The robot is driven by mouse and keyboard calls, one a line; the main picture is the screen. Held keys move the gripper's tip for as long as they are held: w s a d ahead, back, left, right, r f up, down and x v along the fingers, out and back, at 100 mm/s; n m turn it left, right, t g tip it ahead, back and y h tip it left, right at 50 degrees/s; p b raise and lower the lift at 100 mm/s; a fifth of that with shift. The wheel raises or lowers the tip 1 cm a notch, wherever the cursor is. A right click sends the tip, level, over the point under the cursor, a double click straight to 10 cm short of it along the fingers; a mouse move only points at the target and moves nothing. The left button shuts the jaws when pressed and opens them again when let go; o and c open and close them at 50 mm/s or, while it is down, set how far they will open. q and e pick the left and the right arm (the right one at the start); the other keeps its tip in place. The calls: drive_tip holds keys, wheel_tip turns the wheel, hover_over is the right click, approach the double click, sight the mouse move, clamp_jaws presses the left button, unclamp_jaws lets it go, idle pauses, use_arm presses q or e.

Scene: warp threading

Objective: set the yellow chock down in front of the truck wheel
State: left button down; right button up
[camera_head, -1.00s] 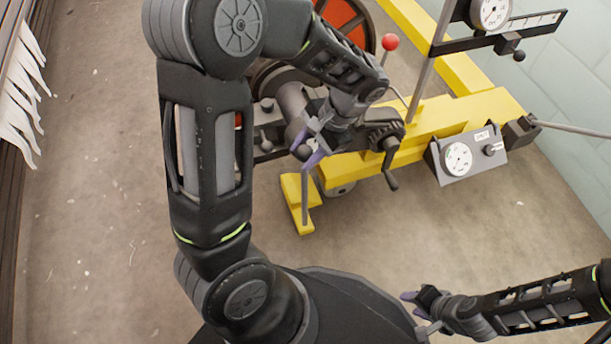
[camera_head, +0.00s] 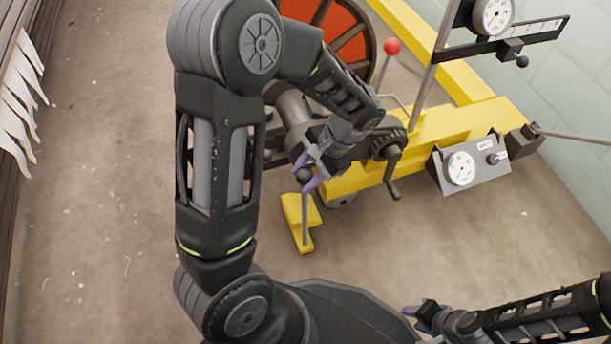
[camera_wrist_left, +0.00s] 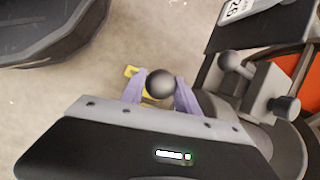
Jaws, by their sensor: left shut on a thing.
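The yellow chock (camera_head: 298,222) has a grey rod rising to a dark ball knob (camera_head: 304,175). The knob also shows in the left wrist view (camera_wrist_left: 160,84), with a bit of yellow chock behind it. My left gripper (camera_head: 308,178) is shut on the knob, a purple finger on each side. The truck wheel (camera_head: 342,201) is a small grey wheel under the yellow beam, partly hidden. The chock is to the left of this wheel and apart from it; I cannot tell whether it touches the floor. My right gripper (camera_head: 412,322) is empty at the lower right, its fingers apart.
The yellow beam (camera_head: 440,135) carries a crank (camera_head: 392,175), a red-knobbed lever (camera_head: 392,46) and a grey gauge box (camera_head: 468,168). A large red spoked wheel (camera_head: 330,25) stands behind my left arm. The floor in front of the chock is clear.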

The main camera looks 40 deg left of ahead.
use_arm(q)
drive_tip(key=c, duration=0.9)
unclamp_jaws()
drive_tip(key=shift+r, duration=0.15)
drive_tip(key=p+v, duration=0.5)
drive_tip(key=v, duration=0.6)
drive_tip(key=shift+d+r, duration=0.2)
drive_tip(key=shift+r, duration=0.15)
drive_tip(key=shift+w, duration=0.1)
